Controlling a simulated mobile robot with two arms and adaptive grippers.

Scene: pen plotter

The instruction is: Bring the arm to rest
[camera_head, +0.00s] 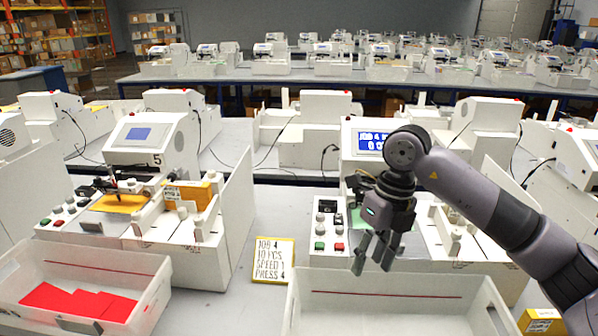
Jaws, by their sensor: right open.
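My right gripper (375,262) comes in from the right on its grey arm. Its fingers point down, apart and with nothing seen between them. It hangs in front of the right plotter (325,259), just right of its button panel and above the back of a white bin. My arm and gripper hide much of that plotter, and a bit of green shows behind the gripper. A blue screen (369,142) with white text stands behind my arm. My left gripper is not in view.
A sign (273,260) reading "JOB 4, 10 PCS, SPEED 1, PRESS 4" stands between the plotters. The left plotter (150,135), marked 5, holds a yellow sheet. A left bin (150,300) holds red sheets; the right bin (400,311) shows no sheets. A yellow box (541,321) sits at lower right.

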